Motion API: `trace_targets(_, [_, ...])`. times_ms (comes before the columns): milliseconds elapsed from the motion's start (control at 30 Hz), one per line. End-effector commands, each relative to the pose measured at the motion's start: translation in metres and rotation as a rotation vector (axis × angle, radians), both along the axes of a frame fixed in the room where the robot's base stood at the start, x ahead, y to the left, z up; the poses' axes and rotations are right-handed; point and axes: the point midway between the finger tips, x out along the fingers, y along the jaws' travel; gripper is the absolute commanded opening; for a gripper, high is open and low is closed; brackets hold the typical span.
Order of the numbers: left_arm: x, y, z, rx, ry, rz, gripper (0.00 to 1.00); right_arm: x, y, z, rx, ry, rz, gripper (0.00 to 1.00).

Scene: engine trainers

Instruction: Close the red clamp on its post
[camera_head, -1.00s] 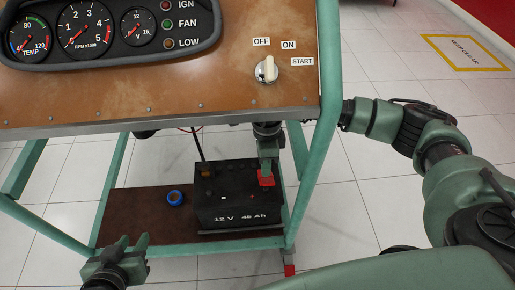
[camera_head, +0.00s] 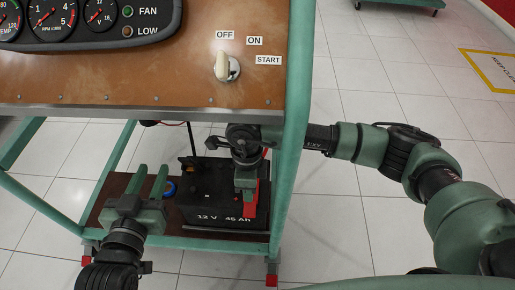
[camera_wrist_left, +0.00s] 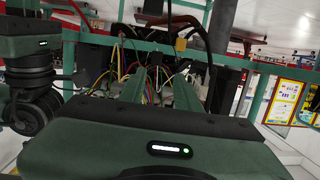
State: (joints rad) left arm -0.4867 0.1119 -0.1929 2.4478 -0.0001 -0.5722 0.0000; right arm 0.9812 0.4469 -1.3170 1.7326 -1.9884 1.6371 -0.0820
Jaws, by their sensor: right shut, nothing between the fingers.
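The red clamp (camera_head: 250,204) is at the right end of the black 12 V battery (camera_head: 195,195) on the low shelf, in the head view. My right gripper (camera_head: 246,190) points down right at the clamp and is shut with nothing between its fingers. It hides part of the clamp and the post under it, so I cannot tell how the clamp sits on the post. My left gripper (camera_head: 151,182) is open and empty at the left front of the battery, fingers pointing away. Its fingers also show in the left wrist view (camera_wrist_left: 145,80), apart before blurred wiring.
A blue ring (camera_head: 169,187) lies on the brown shelf (camera_head: 115,185) left of the battery. The panel with gauges and a key switch (camera_head: 222,67) overhangs the shelf. A green frame post (camera_head: 293,130) stands right of the battery, close to my right arm.

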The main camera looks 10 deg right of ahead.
Motion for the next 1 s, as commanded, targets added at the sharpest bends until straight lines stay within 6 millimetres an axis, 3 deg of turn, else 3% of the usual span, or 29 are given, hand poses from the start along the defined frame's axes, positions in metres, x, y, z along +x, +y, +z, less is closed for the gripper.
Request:
trace_targets(467, [0.0, 0.0, 0.0, 0.001, 0.005, 0.001, 0.33, 0.001, 0.0, 0.004, 0.0, -0.001, 0.0, 0.0])
trace_targets(800, [-0.026, 0.014, -0.05, 0.068, 0.285, 0.019, 0.33, 0.006, -0.001, 0.054, 0.001, -0.003, 0.0, 0.0])
trace_targets(1000, [-0.041, 0.021, -0.069, 0.095, 0.399, 0.027, 0.33, 0.008, -0.002, 0.074, 0.0, -0.002, 0.001, 0.0])
